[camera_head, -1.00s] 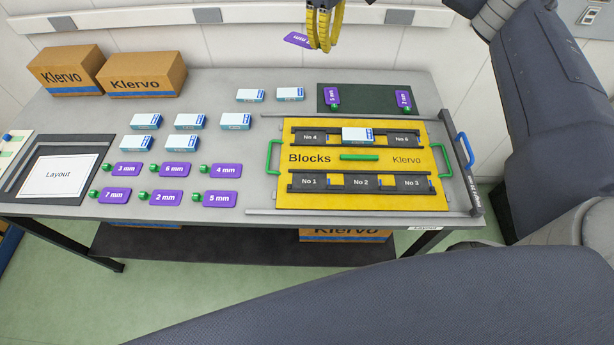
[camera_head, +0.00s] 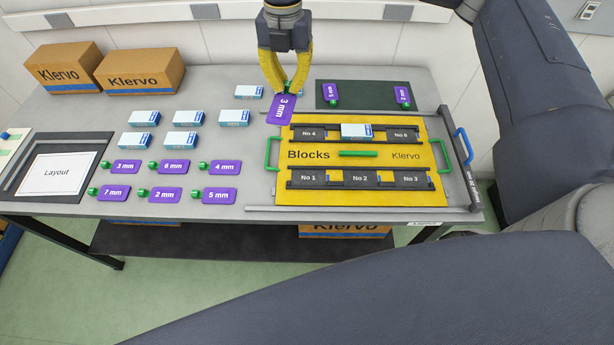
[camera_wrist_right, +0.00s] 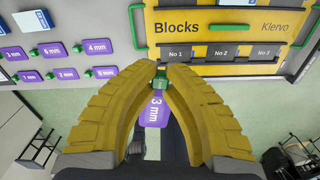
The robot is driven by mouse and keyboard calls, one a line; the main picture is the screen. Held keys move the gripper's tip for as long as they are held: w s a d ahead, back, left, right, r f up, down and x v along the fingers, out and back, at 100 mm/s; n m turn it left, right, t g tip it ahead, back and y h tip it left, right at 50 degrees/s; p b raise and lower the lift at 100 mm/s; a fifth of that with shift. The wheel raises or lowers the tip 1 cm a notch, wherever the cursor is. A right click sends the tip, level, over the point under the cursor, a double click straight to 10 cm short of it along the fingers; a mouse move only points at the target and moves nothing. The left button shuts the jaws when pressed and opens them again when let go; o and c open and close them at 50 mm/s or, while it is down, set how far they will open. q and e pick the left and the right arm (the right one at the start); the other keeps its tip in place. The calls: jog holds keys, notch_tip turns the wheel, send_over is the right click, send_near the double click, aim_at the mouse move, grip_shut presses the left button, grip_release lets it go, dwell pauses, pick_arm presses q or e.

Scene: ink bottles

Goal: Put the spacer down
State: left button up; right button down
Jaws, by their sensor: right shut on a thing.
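My right gripper (camera_head: 290,88) is shut on a purple spacer (camera_head: 281,108) marked 3 mm. It holds the spacer by its green knob, with the plate hanging tilted above the back of the table, near the yellow board's back-left corner. In the right wrist view the spacer (camera_wrist_right: 154,109) shows between the two yellow fingers (camera_wrist_right: 160,75). A dark mat (camera_head: 368,92) at the back right bears two purple spacers, marked 5 mm (camera_head: 332,92) and 2 mm (camera_head: 402,93). My left gripper is not in view.
The yellow Blocks board (camera_head: 352,157) has dark numbered slots and one white-blue box (camera_head: 356,131). Several more boxes (camera_head: 181,140) and purple spacers (camera_head: 163,195) lie to the left. The mat's middle is bare. Klervo cartons (camera_head: 140,70) stand at the back left.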

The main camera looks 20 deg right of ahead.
aim_at(284, 115)
jog(key=s+n, duration=0.1)
jog(key=n, duration=0.2)
jog(key=s+a+f+n, duration=0.1)
jog(key=s+n, duration=0.1)
jog(key=n, duration=0.2)
jog(key=s+a+f+n, duration=0.1)
jog(key=s+n, duration=0.1)
jog(key=n, duration=0.2)
jog(key=shift+s+a, duration=0.2)
jog(key=shift+s, duration=0.05)
jog(key=n, duration=0.1)
jog(key=s+n, duration=0.1)
jog(key=n, duration=0.2)
jog(key=shift+s+a+f+n, duration=0.1)
jog(key=shift+s+a+n, duration=0.15)
jog(key=shift+a+n, duration=0.15)
jog(key=n, duration=0.4)
jog(key=shift+s+a, duration=0.1)
jog(key=shift+s, duration=0.05)
jog(key=shift+n, duration=0.3)
notch_tip(284, 115, down, 20)
jog(key=shift+f, duration=0.1)
jog(key=shift+f, duration=0.2)
jog(key=c, duration=1.5)
grip_release()
notch_tip(284, 115, up, 13)
jog(key=shift+a+f, duration=0.1)
jog(key=shift+f, duration=0.1)
